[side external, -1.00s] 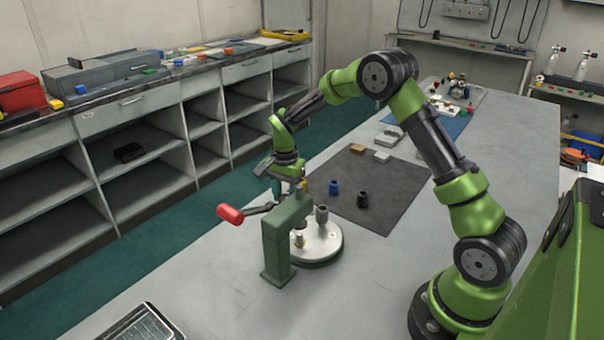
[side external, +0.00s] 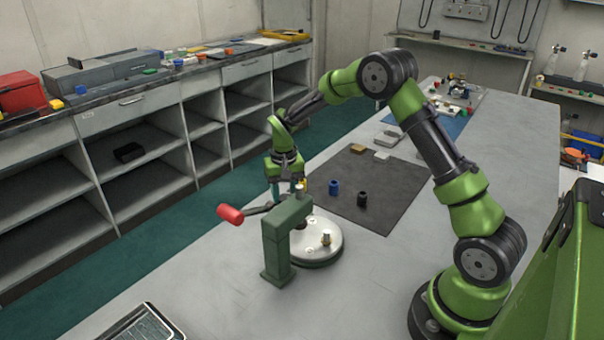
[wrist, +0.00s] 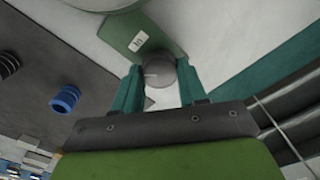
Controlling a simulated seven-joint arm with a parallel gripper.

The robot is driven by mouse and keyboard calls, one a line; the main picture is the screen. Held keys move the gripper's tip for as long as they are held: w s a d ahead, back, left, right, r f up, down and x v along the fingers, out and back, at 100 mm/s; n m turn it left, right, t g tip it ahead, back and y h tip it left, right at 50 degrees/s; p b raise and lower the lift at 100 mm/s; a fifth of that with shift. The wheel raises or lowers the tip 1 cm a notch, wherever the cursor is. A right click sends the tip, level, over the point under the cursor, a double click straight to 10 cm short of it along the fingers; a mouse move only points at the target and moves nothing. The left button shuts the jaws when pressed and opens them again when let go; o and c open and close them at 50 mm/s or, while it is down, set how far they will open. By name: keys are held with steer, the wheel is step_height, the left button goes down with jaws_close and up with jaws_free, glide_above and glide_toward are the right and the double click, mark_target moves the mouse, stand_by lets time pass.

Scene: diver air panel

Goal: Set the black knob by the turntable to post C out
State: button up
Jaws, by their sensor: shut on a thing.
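The black knob (side external: 362,198) stands upright on the dark mat, right of the turntable (side external: 320,250); it also shows in the wrist view (wrist: 8,64). The turntable is a pale round disc carrying a small brass-and-grey fitting (side external: 326,240). A green press (side external: 276,250) with a red-ended lever (side external: 230,214) stands over its left side and partly hides a darker post beneath. Post letters are unreadable. My gripper (wrist: 158,82) is at the press head, its teal fingers shut on a grey rounded cap (wrist: 159,70). It is well away from the black knob.
A blue knob (side external: 333,187) stands on the mat (side external: 392,185) beside the black one. Small blocks (side external: 381,155) lie at the mat's far edge. A tray (side external: 140,325) is at the front left. The table front is otherwise bare.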

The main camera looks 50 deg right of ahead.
mark_target(284, 197)
steer(key=n, duration=0.4)
steer(key=shift+r+n, duration=0.1)
steer(key=shift+n, duration=0.2)
steer(key=n, duration=0.4)
steer(key=shift+n, duration=0.3)
steer(key=shift+w, duration=0.1)
steer(key=o, duration=1.1)
steer(key=shift+a, duration=0.1)
steer(key=shift+c, duration=0.2)
step_height(284, 197, up, 17)
